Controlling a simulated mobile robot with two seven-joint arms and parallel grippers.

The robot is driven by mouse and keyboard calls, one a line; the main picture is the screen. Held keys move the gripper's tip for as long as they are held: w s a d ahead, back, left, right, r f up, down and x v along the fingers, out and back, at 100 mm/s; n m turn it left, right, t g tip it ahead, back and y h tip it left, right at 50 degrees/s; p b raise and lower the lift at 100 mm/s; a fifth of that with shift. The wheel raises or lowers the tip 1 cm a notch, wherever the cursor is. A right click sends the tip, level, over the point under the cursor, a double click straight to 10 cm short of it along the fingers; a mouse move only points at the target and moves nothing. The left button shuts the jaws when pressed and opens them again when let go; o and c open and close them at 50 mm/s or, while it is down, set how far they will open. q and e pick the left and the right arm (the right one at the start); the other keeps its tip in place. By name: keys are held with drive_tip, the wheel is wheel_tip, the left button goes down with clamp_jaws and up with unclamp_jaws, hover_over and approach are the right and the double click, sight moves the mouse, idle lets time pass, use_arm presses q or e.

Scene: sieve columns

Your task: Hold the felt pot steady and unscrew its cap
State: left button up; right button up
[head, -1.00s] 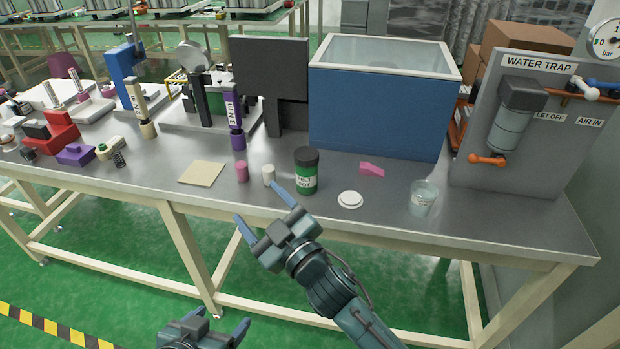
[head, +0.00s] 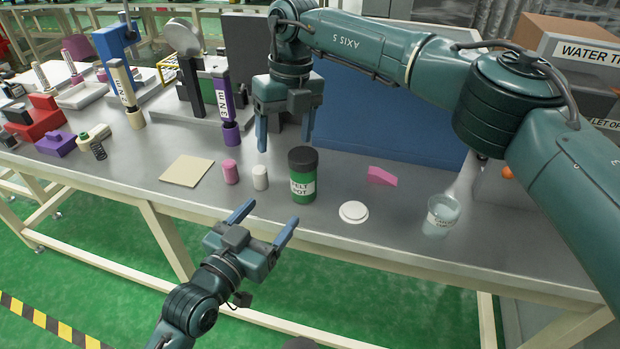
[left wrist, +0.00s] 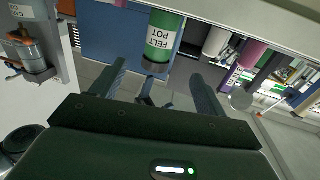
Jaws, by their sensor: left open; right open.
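The felt pot (head: 303,186) is a green jar with a white label, upright on the grey bench. Its black cap (head: 303,157) is on top. My left gripper (head: 268,218) is open and empty, in front of the bench edge, lower and left of the pot. In the left wrist view the pot (left wrist: 163,36) shows ahead, between and beyond the open fingers (left wrist: 155,82). My right gripper (head: 285,142) is open and empty, pointing down, above and behind the bench items, a little left of the cap. Neither gripper touches the pot.
Left of the pot stand a white cylinder (head: 260,177) and a pink one (head: 230,172), close by. Right are a white disc (head: 353,212), a pink wedge (head: 382,175) and a clear beaker (head: 440,215). A blue-walled tank (head: 365,135) stands behind. A beige square (head: 187,169) lies left.

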sight(297, 180)
drive_tip(key=shift+m+t+h, duration=0.3)
drive_tip(key=shift+h, duration=0.3)
drive_tip(key=d, duration=0.1)
drive_tip(key=w+d+r, duration=0.1)
drive_tip(key=d+r, duration=0.1)
drive_tip(key=shift+w+r, duration=0.2)
drive_tip(key=shift+w, duration=0.15)
drive_tip(key=shift+d+r, duration=0.1)
drive_tip(key=shift+d, duration=0.05)
use_arm(q)
drive_tip(key=x, duration=1.4)
drive_tip(key=shift+r, duration=0.25)
